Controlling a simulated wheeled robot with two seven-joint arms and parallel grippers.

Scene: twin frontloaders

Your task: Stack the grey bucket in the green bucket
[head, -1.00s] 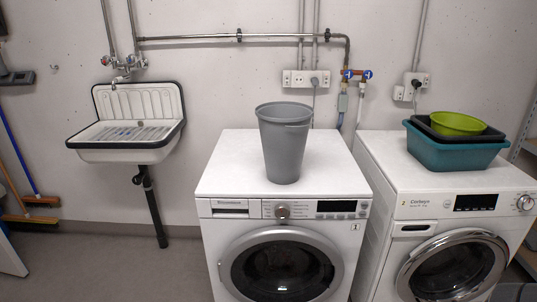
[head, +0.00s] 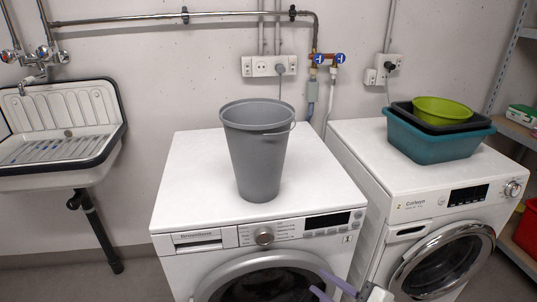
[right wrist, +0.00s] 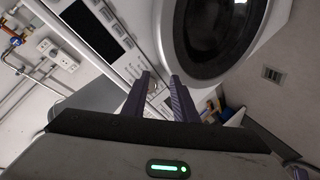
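The grey bucket (head: 257,155) stands upright on top of the left washing machine, its rim up and its thin handle resting against the right side of the rim. I see no tall green bucket. The only bright green container is a shallow lime-green bowl (head: 442,109), nested in a dark tub inside a teal tub on the right machine. My right gripper (head: 320,284) is low in front of the left machine's door, below and apart from the grey bucket. Its two fingers are apart with nothing between them in the right wrist view (right wrist: 162,97). My left gripper is not in view.
The left machine's white top (head: 185,188) is bare around the bucket. The teal tub (head: 435,143) and dark tub fill the back of the right machine (head: 400,195). A sink (head: 62,135) hangs at the left; a shelf (head: 512,130) stands at the right.

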